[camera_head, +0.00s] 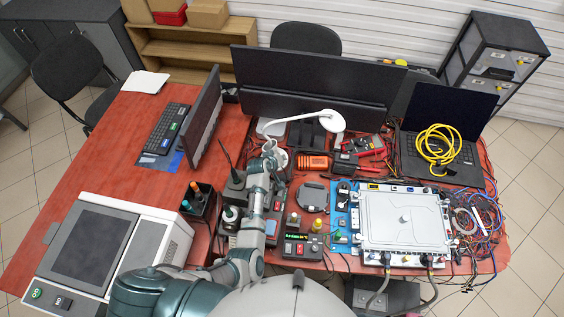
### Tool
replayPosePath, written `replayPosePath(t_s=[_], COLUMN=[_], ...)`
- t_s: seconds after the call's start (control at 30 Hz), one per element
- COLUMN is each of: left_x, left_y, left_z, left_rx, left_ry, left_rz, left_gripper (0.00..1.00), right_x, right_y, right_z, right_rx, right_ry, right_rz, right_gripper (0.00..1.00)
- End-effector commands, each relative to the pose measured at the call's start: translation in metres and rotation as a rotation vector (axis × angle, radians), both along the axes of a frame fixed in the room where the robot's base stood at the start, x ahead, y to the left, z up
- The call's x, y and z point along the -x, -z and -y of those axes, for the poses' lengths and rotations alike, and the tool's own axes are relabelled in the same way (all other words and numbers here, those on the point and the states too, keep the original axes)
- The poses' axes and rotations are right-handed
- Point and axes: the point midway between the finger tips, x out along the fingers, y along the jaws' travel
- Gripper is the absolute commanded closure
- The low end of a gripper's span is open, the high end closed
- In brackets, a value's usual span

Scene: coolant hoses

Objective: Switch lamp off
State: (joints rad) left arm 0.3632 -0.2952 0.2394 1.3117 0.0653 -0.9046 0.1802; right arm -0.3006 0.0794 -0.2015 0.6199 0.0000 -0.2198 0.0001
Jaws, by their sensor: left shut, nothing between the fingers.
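A white desk lamp has its round head (332,121) over the back middle of the red table, in front of the wide monitors. Its thin white arm runs left from the head toward my left gripper. I cannot tell whether the lamp is lit. My left arm reaches up from the bottom of the view, and my left gripper (270,151) is at its far end, shut and empty. It is close to the lamp's left end and a white round part beside it; I cannot tell whether it touches them. The gripper partly hides that area, and no switch is clearly visible. My right gripper is not in view.
Wide monitors (310,82) stand behind the lamp. A laptop (468,166) with a yellow cable coil (437,148) is at the right. A light-grey box (404,222) with hoses sits front right. An orange spool (313,162) and small devices crowd the middle. The left tabletop has free room.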

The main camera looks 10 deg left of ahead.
Motion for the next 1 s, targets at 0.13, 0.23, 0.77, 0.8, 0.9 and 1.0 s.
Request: replayPosePath(t_s=[0.13,0.23,0.77,0.8,0.9,1.0], left_x=[0.000,0.001,0.001,0.001,0.001,0.001], left_y=[0.004,0.008,0.010,0.011,0.010,0.008], left_z=[-0.005,-0.009,-0.007,-0.007,-0.007,-0.007], left_rx=[0.001,0.002,-0.002,-0.001,-0.001,0.000], left_ry=[-0.001,-0.002,-0.002,-0.001,-0.001,-0.001], left_rz=[0.000,-0.001,-0.002,-0.001,-0.001,-0.002], left_gripper=[1.00,1.00,1.00,1.00,1.00,1.00], right_x=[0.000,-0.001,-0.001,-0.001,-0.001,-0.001], right_y=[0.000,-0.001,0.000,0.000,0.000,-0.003], right_z=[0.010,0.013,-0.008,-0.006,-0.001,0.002], right_rx=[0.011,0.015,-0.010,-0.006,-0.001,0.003], right_ry=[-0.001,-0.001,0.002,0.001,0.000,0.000], right_rz=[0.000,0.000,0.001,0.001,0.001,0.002], right_gripper=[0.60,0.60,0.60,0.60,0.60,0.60])
